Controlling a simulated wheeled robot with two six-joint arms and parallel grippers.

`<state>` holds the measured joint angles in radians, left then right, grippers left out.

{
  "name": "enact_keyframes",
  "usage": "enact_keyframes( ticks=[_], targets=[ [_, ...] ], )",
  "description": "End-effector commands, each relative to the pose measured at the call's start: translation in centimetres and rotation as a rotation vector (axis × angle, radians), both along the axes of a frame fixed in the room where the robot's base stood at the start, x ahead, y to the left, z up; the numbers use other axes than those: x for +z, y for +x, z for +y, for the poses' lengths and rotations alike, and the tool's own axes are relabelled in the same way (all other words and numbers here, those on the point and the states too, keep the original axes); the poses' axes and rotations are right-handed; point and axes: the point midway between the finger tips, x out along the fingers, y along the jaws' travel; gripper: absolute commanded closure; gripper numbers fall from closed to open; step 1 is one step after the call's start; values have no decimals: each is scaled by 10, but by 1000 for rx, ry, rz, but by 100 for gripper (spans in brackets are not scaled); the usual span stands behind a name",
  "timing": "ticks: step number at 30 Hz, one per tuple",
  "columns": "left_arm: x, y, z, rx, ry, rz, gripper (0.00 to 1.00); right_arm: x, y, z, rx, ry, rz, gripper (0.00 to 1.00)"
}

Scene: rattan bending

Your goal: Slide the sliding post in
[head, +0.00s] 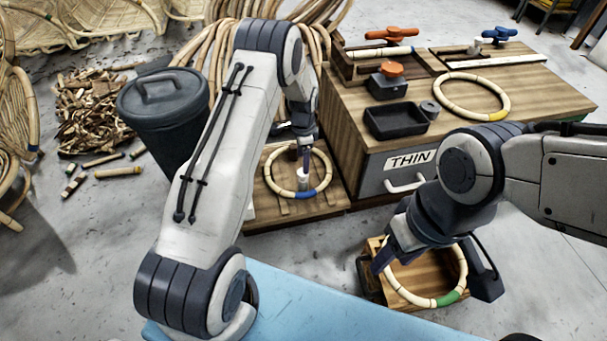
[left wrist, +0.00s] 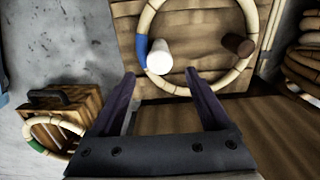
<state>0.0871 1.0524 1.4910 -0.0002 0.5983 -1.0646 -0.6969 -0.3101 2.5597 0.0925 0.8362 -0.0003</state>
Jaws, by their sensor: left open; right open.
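A pale post with a white top (head: 302,175) stands inside a rattan ring with a blue band (head: 270,177) on a low wooden board. In the left wrist view the white post (left wrist: 159,56) is close to the ring's blue band, and a dark brown peg (left wrist: 238,45) stands inside the ring's other side. My left gripper (head: 304,150) is above this ring; in the left wrist view its fingers (left wrist: 163,80) are apart and empty, with the white post just beyond them. My right gripper (head: 432,275) is open around a green-banded ring (head: 413,300); contact is unclear.
The green-banded ring is on a small wooden box. A workbench (head: 470,110) with a "THIN" drawer carries a yellow-banded ring (head: 493,78), a black tray (head: 396,121) and orange and blue clamp handles. A dark bin (head: 160,115) stands left of my left arm. A blue surface (head: 300,305) lies in front.

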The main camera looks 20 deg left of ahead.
Motion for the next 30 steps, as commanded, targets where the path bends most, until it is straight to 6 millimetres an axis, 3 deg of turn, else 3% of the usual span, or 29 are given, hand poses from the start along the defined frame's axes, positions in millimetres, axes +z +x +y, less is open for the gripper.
enact_keyframes(
  ticks=[1, 3, 9, 20, 21, 27, 30],
  targets=[
    [-16, 0, 0, 0, 0, 0, 20, -11, 0, 0, 0, 0, 0, 50],
    [-28, 0, 0, 0, -1, 1, 20, -18, 0, 0, 0, 0, 0, 50],
    [-50, 0, 0, 1, 0, 0, 20, -29, 0, 0, 0, 0, 0, 50],
    [-54, 0, 0, 1, 0, -1, 20, -31, 0, 0, 0, 0, 0, 50],
    [-54, 0, 0, 1, 0, -1, 24, -31, 0, 0, 0, 0, 0, 50],
    [-54, 0, 0, 1, 0, 0, 100, -31, 0, 0, 0, 0, 0, 50],
    [-54, 0, 0, 1, 0, 0, 100, -31, 0, 0, 0, 0, 0, 50]
  ],
)
